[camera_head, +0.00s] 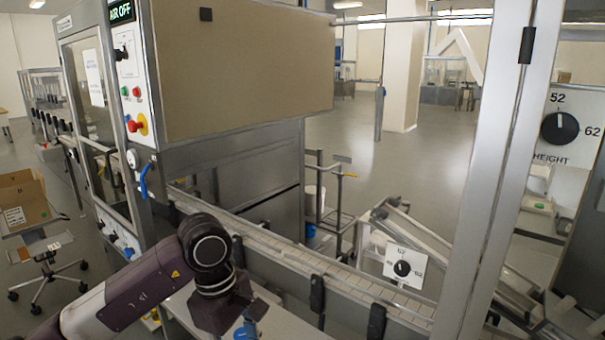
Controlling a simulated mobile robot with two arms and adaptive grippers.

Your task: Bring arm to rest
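My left arm (128,297) comes in from the lower left and bends at a dark round joint (208,249) above the near side of the conveyor. Its dark end part (226,308) points down over a white work surface (285,322). I cannot make out any fingers there, so whether the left gripper is open or shut, or holds something, does not show. A small blue item (244,330) shows beside this end part; I cannot tell what it is. My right arm and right gripper are not in view.
A machine cabinet (240,65) with buttons and a blue handle (146,180) stands behind the arm. A conveyor (345,283) runs diagonally to the right. A metal post (497,170) and height dials (402,268) stand at right. A stool (48,275) and cardboard box (24,200) are at left.

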